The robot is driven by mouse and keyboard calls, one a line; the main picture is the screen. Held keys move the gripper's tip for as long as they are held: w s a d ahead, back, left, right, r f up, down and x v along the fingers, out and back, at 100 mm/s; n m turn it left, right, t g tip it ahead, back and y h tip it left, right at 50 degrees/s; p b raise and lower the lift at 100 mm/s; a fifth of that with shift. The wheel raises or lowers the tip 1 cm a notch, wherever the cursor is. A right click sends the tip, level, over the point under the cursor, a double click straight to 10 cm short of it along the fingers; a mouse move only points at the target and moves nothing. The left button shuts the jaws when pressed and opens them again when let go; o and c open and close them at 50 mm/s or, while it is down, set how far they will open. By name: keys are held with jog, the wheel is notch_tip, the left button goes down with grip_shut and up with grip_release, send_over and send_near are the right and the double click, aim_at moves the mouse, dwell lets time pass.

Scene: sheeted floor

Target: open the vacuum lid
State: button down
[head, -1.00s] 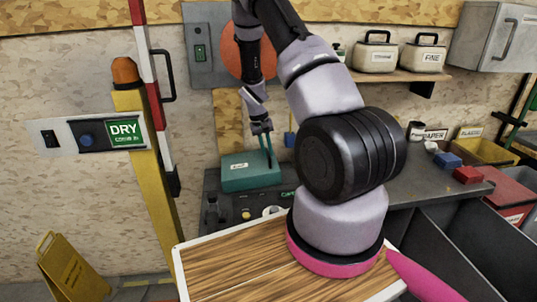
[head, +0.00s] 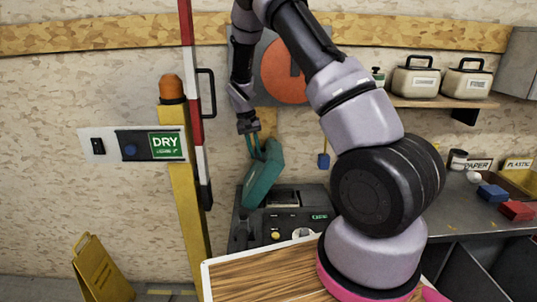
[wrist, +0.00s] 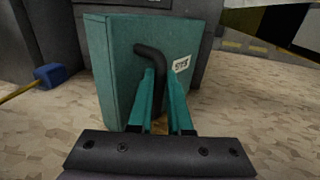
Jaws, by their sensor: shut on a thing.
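The teal vacuum lid (head: 264,176) is tilted up steeply, its lower edge at the dark vacuum machine (head: 285,214) on the bench. My gripper (head: 256,146) is at the lid's upper part. In the wrist view the lid (wrist: 118,75) fills the middle, with a small white label (wrist: 181,65) on its face. My gripper (wrist: 161,110) has its two teal fingers shut on the lid's dark bent handle (wrist: 153,54). The handle's lower part is hidden between the fingers.
A yellow post (head: 184,180) with an orange lamp and a red-white barrier pole (head: 192,110) stand left of the machine. A blue brush (head: 323,160) hangs on the wall to the right. A shelf (head: 440,102) holds white containers. A yellow floor sign (head: 100,268) stands lower left.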

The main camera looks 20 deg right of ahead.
jog(key=shift+w+a+f, duration=0.15)
jog(key=shift+a, duration=0.65)
jog(key=shift+w+a+f, duration=0.1)
jog(key=shift+w+a, duration=0.05)
jog(key=shift+a, duration=0.65)
jog(key=c, duration=0.8)
grip_release()
jog(key=shift+c, duration=0.2)
jog(key=shift+w+r, duration=0.1)
notch_tip(320, 180, up, 11)
jog(key=a, duration=0.2)
jog(key=shift+w+f, duration=0.2)
jog(key=shift+w, duration=0.1)
